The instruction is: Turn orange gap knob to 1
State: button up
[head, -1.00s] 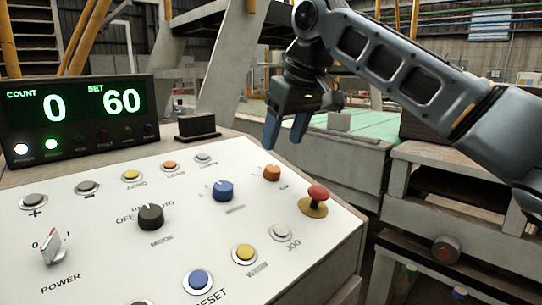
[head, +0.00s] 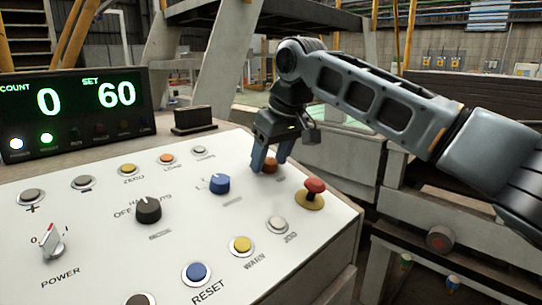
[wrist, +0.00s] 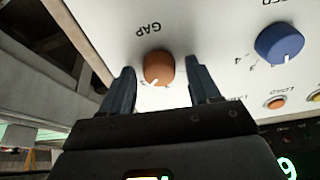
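The orange gap knob (head: 270,166) is on the right part of the white panel, partly behind my fingers in the head view. In the wrist view the orange knob (wrist: 158,67) sits below the upside-down label GAP, with a white pointer mark on its lower edge. My gripper (head: 269,168) is at the knob, fingers pointing down. In the wrist view my gripper (wrist: 160,88) is open, with one finger on each side of the knob and a visible space between each finger and it.
The blue knob (head: 219,184) is just left of the orange one. A red mushroom button (head: 314,186) on a yellow base stands close to the right. Several push buttons, a black mode knob (head: 148,208) and a power switch (head: 51,243) fill the panel. The display (head: 77,112) reads 0 and 60.

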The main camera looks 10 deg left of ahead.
jog(key=c, duration=0.9)
jog(key=shift+c, duration=0.2)
jog(key=shift+p, duration=0.35)
jog(key=n+p, duration=0.3)
jog(key=shift+r+n, duration=0.15)
jog(key=shift+n, duration=0.25)
jog(key=n+p, duration=0.1)
jog(key=n, duration=0.1)
jog(key=n+p, duration=0.2)
jog(key=n, duration=0.1)
jog(key=shift+n+g+y, duration=0.3)
jog(key=shift+g, duration=0.1)
jog(key=n+p, duration=0.1)
jog(key=n, duration=0.4)
jog(key=shift+n+g, duration=0.3)
jog(key=shift+g, duration=0.1)
jog(key=n, duration=0.5)
